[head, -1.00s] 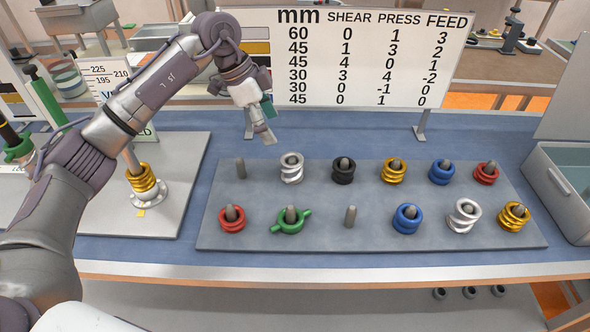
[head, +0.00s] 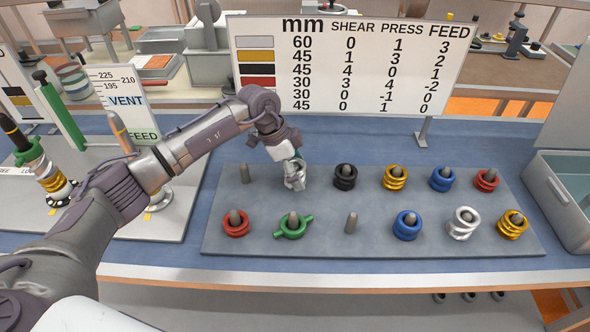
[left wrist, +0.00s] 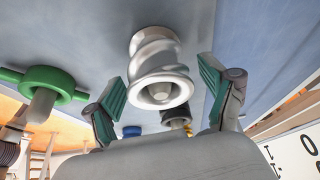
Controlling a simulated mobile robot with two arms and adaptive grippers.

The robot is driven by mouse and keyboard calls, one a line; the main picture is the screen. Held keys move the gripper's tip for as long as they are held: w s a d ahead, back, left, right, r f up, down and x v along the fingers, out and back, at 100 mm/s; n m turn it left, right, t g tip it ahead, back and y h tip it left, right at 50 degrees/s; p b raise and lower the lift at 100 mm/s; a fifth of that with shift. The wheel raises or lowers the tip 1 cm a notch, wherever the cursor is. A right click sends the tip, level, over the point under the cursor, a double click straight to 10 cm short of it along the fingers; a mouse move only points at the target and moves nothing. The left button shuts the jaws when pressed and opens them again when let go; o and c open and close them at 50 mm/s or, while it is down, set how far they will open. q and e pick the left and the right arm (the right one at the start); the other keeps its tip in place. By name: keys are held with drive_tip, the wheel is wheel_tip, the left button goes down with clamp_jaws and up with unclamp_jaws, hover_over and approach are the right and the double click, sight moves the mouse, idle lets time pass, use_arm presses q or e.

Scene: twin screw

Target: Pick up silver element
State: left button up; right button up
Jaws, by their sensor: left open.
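One silver element (head: 293,180) sits on a peg in the back row of the grey peg board (head: 330,207). It is partly hidden by my left gripper (head: 292,160) in the head view. In the left wrist view the silver element (left wrist: 159,70) is a ribbed ring around a peg. The teal fingertips of my left gripper (left wrist: 165,97) stand apart on either side of it, and I see no contact. A second silver element (head: 463,222) stands on a front-row peg to the right. My right gripper is out of view.
A black element (head: 344,177) is just right of the back-row silver one. A green winged element (head: 293,225) is in front of it. Bare pegs (head: 245,173) (head: 351,222) stand nearby. A number board (head: 345,65) rises behind, and a bin (head: 560,200) is at the right.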

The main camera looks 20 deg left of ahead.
use_arm(q)
drive_tip(key=shift+w+d+f, duration=0.1)
drive_tip(key=shift+d+f, duration=0.05)
drive_tip(key=shift+f, duration=0.4)
drive_tip(key=c, duration=1.4)
drive_tip(key=shift+r, duration=0.1)
drive_tip(key=shift+c, duration=0.7)
drive_tip(key=shift+r, duration=0.1)
